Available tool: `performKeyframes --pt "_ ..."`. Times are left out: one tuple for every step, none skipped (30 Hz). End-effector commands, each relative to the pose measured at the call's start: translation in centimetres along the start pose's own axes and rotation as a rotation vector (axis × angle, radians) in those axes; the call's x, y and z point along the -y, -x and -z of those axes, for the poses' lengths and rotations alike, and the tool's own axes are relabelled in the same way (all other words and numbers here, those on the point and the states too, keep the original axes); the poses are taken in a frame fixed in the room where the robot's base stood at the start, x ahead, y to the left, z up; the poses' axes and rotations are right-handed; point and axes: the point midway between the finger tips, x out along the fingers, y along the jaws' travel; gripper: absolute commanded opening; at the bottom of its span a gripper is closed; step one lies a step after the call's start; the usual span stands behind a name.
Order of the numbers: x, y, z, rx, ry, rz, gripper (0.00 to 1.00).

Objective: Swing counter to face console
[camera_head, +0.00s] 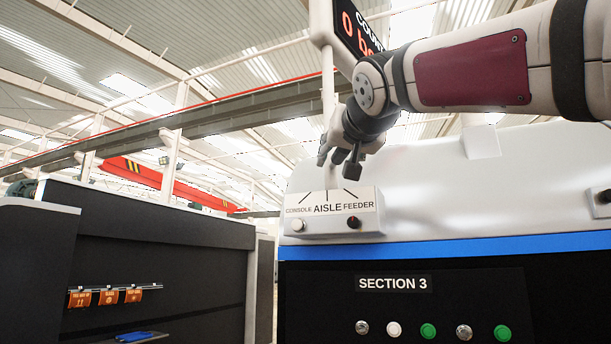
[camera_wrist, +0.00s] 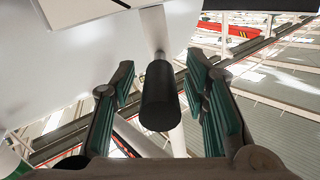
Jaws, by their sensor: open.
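The counter (camera_head: 357,32) is a dark display with red digits in a white frame, cut off by the top edge in the head view and partly behind my arm. Its white post (camera_head: 328,92) stands above a base plate (camera_head: 332,201) marked CONSOLE, AISLE and FEEDER. My gripper (camera_head: 340,160) is beside the post, just above that plate. In the wrist view a black cylindrical handle (camera_wrist: 160,98) lies between the open fingers of my gripper (camera_wrist: 165,105). A gap shows on both sides of the handle, and nothing is gripped.
The white machine with a blue stripe (camera_head: 450,245) and a SECTION 3 panel (camera_head: 393,284) of buttons stands below and right of my gripper. A dark cabinet with orange tags (camera_head: 108,297) stands at left. Open air lies left of the post.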

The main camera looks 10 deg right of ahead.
Motion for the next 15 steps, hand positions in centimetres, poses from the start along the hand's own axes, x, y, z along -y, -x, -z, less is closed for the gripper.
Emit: performKeyframes --pt "0.1 -0.5 0.1 0.001 0.000 0.001 0.41" --pt "0.1 -0.8 0.0 0.001 0.000 0.000 0.41" --pt "0.0 -1.0 0.0 0.001 -0.001 0.000 0.41" --pt "0.0 -1.2 0.0 0.001 -0.001 0.000 0.41" --pt "0.0 -1.3 0.0 0.000 -0.001 0.000 0.41" --pt "0.0 -1.4 0.0 0.000 -0.001 0.000 0.41" --pt "0.0 -1.5 0.0 0.000 -0.001 0.000 0.41" --pt "0.0 -1.5 0.0 -0.001 -0.001 0.000 0.41" --pt "0.0 -1.6 0.0 -0.001 -0.001 0.000 0.41" --pt "0.0 -1.6 0.0 -0.001 -0.001 0.000 0.41" --pt "0.0 -1.6 0.0 -0.001 -0.001 0.000 0.41" --pt "0.0 -1.6 0.0 -0.001 -0.001 0.000 0.41" --pt "0.0 -1.6 0.0 -0.001 -0.001 0.000 0.41" --pt "0.0 -1.6 0.0 -0.001 -0.001 0.000 0.41" --pt "0.0 -1.6 0.0 -0.001 -0.001 0.000 0.37"
